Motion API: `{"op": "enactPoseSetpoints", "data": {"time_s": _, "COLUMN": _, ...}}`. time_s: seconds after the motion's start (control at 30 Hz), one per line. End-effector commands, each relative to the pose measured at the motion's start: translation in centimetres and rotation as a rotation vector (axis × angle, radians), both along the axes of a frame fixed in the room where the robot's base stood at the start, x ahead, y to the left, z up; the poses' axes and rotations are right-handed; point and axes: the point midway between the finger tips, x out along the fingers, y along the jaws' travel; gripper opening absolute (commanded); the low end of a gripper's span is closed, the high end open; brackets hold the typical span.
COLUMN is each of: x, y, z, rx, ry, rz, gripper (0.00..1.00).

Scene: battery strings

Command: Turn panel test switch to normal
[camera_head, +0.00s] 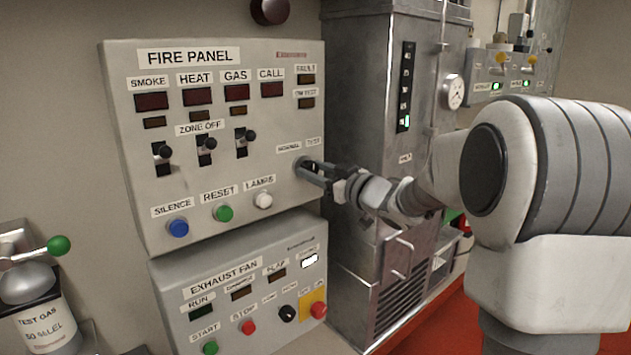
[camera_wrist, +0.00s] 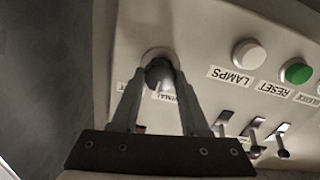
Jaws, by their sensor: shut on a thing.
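The grey fire panel (camera_head: 222,231) hangs on the wall, left of centre in the head view. Its test switch (camera_head: 303,165) sits near the right edge, below the labels "NORMAL" and "TEST". My gripper (camera_head: 309,171) reaches it from the right and is shut on it. In the wrist view the panel appears upside down, and my gripper (camera_wrist: 160,79) has its two fingers on either side of the dark switch knob (camera_wrist: 158,71). The fingers hide part of the labels and the knob, so I cannot tell which way the switch points.
The panel has blue (camera_head: 177,227), green (camera_head: 223,213) and white (camera_head: 264,200) buttons and several zone levers. An exhaust fan box (camera_head: 172,300) is below. A metal cabinet (camera_head: 352,80) stands close on the right. A test gas bottle (camera_head: 42,325) is at lower left.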

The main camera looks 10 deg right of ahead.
Motion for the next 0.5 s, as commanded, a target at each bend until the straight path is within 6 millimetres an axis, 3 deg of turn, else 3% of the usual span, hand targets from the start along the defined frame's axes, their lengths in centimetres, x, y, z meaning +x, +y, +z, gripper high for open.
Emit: {"op": "enactPoseSetpoints", "data": {"time_s": 0.5, "x": -0.07, "y": 0.08, "z": -0.45, "rx": -0.427, "ry": -0.229, "rz": -0.001, "gripper": 0.0}}
